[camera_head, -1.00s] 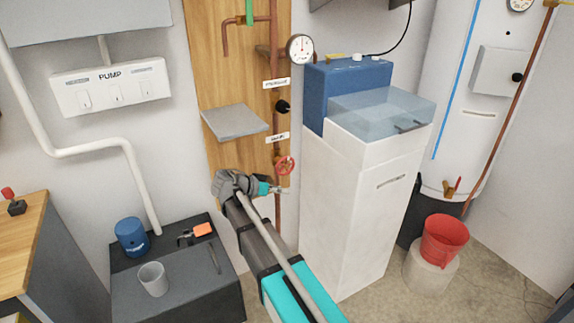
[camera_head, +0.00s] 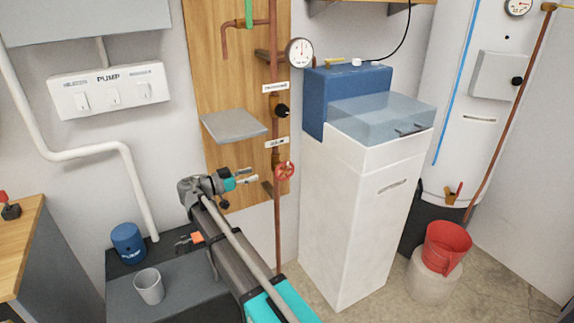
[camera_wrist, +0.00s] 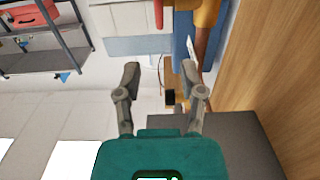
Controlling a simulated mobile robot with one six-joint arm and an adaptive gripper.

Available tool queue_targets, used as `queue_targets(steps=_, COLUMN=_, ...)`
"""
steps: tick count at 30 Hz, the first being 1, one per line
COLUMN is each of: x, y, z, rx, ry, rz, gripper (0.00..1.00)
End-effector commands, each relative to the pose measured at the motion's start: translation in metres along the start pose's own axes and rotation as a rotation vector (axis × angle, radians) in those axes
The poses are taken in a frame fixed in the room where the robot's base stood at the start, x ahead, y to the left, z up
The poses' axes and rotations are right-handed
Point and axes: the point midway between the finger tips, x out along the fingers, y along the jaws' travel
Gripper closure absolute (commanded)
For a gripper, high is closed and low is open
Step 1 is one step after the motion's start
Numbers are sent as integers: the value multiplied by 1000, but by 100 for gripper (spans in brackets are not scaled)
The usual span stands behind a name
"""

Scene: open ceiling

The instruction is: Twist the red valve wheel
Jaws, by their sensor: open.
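The red valve wheel (camera_head: 285,170) is on the vertical copper pipe, low beside the wooden board, in the head view. My gripper (camera_head: 250,176) is to the left of the wheel in that view, with its fingers pointing right toward it. A gap shows between the fingertips and the wheel. In the wrist view my gripper (camera_wrist: 161,73) has its two fingers spread, with nothing between them. A red piece shows at the top edge of the wrist view, cut off by the frame; I cannot tell whether it is the wheel.
A grey shelf (camera_head: 233,125) juts from the board above my gripper. A white cabinet with a blue tank (camera_head: 345,90) stands right of the wheel. A black valve knob (camera_head: 282,110) and gauge (camera_head: 299,52) are higher on the pipe. A cup (camera_head: 149,287) stands lower left.

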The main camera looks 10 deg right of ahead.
Motion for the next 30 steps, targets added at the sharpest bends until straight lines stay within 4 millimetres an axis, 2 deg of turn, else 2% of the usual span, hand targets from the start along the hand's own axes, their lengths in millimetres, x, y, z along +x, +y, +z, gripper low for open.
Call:
queue_targets(steps=5, x=10, y=0, z=0, rx=-1, ry=-1, rz=2, gripper=49)
queue_targets(steps=11, x=33, y=1, z=0, rx=-1, ry=-1, rz=2, gripper=49)
queue_targets(steps=24, x=99, y=0, z=0, rx=-1, ry=-1, rz=2, gripper=49)
queue_targets(steps=30, x=123, y=0, z=0, rx=-1, ry=-1, rz=1, gripper=49)
